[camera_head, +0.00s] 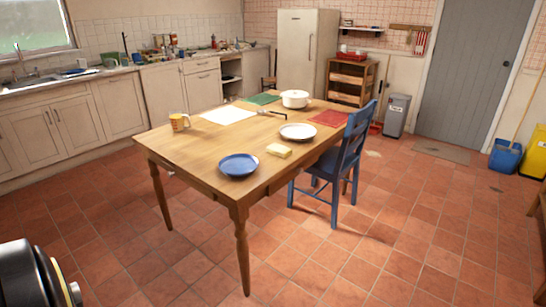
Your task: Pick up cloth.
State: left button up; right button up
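A wooden table (190,152) stands in the middle of the kitchen. A small folded pale yellow piece (279,150), perhaps a cloth or a sponge, lies near its right edge, between a blue plate (238,165) and a white plate (298,131). Flat mats or cloths also lie on the table: a white one (227,115), a green one (261,99) and a red one (328,118). I cannot tell for sure which is the cloth. Neither of my grippers is in view.
A yellow mug (179,122) and a white pot (295,98) stand on the table. A blue chair (346,160) is at its right side. Counters (121,103) line the left and back.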

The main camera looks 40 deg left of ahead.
aim_at(276, 149)
jog(key=z, duration=0.55)
jog(key=k, duration=0.15)
jog(key=u, duration=1.6)
jog(key=i, duration=0.65)
jog(key=z, duration=0.15)
